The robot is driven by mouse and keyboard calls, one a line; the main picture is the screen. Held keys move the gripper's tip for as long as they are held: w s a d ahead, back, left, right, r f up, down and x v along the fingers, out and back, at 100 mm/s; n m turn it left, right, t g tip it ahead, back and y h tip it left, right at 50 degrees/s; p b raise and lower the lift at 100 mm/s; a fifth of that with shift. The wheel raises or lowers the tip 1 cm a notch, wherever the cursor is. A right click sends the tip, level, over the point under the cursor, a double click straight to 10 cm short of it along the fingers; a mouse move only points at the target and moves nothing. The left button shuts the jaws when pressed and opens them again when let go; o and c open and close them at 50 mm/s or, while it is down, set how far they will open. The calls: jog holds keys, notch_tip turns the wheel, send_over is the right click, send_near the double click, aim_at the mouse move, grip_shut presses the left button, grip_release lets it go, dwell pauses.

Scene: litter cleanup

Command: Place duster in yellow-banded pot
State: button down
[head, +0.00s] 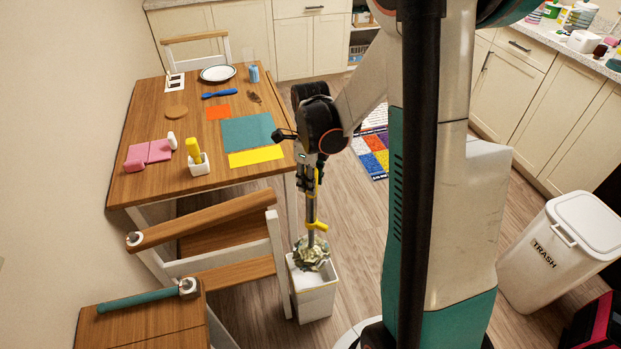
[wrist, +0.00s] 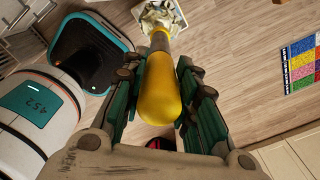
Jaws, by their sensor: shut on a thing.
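My gripper (head: 311,178) is shut on the duster's yellow handle (wrist: 160,88). The duster hangs about upright beside the table's right edge, its grey shaft (head: 310,207) pointing down. A pale, grey-green fluffy clump (head: 311,252) is at its lower end, at the mouth of a tall white pot (head: 314,295) on the floor. The clump also shows in the wrist view (wrist: 160,16). I cannot tell whether it is the duster's head or something in the pot, or how deep it sits. No yellow band shows clearly on this pot.
The wooden table (head: 190,106) holds a small white holder (head: 198,165) with a yellow item, mats and a plate (head: 217,73). A chair (head: 210,225) stands close left of the pot. A trash bin (head: 565,250) is far right. Open floor lies behind the pot.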

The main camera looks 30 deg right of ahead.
jog(key=b, duration=0.6)
send_over(310, 216)
jog(key=w+d, duration=0.1)
notch_tip(310, 216, down, 8)
jog(key=shift+w+r, duration=0.15)
jog(key=shift+f+p, duration=0.3)
jog(key=shift+f, duration=4.05)
jog(key=c, duration=1.2)
grip_release()
notch_tip(310, 216, up, 12)
